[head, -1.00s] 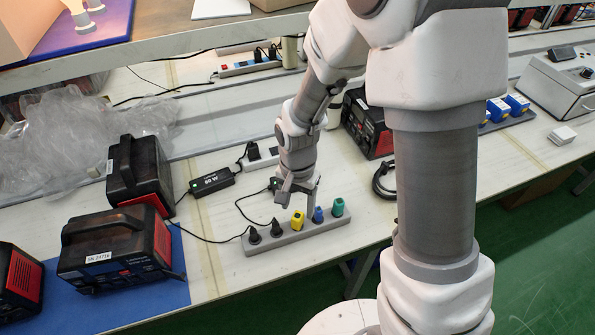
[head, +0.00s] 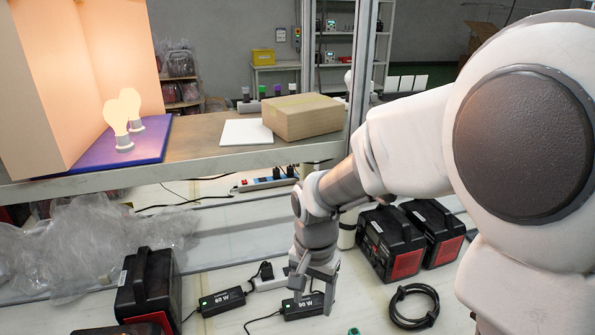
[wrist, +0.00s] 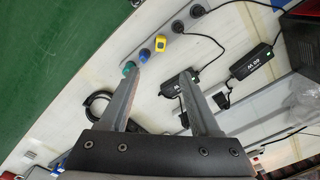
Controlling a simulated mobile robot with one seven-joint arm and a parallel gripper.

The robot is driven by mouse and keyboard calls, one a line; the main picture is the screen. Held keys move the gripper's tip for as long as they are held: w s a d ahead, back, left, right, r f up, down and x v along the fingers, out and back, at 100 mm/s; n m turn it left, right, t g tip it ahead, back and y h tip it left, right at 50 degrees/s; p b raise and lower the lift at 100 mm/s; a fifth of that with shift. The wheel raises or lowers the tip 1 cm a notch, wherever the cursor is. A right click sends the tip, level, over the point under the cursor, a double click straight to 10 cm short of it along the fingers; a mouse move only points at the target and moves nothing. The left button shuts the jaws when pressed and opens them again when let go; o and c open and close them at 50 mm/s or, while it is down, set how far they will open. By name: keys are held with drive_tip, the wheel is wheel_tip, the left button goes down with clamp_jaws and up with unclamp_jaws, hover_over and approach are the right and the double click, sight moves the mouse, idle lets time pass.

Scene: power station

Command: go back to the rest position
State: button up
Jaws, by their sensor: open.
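In the head view, my gripper (head: 314,292) points down above the bench, in front of a black 90 W power adapter (head: 303,306). In the wrist view a grey power strip (wrist: 185,18) lies beyond the fingertips. It holds a yellow plug (wrist: 160,43), a blue plug (wrist: 145,55), a green plug (wrist: 129,67) and black plugs (wrist: 177,26). The fingers look apart from all of them.
An 80 W adapter (head: 222,301) and a coiled black cable (head: 414,306) lie on the bench. Black-and-red machines (head: 390,243) stand at right, another (head: 147,285) at left. A raised shelf (head: 215,163) holds a cardboard box (head: 303,116) and glowing bulbs (head: 117,122). Clear plastic wrap lies at left.

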drive_tip(key=s+d+r+n+t, duration=0.5)
drive_tip(key=s+d+r, duration=0.5)
drive_tip(key=s+r, duration=0.2)
wheel_tip(320, 180, up, 3)
drive_tip(key=shift+s+d+f+n+t, duration=0.2)
drive_tip(key=shift+n+t, duration=0.1)
drive_tip(key=shift+c, duration=1.1)
drive_tip(key=shift+a, duration=0.2)
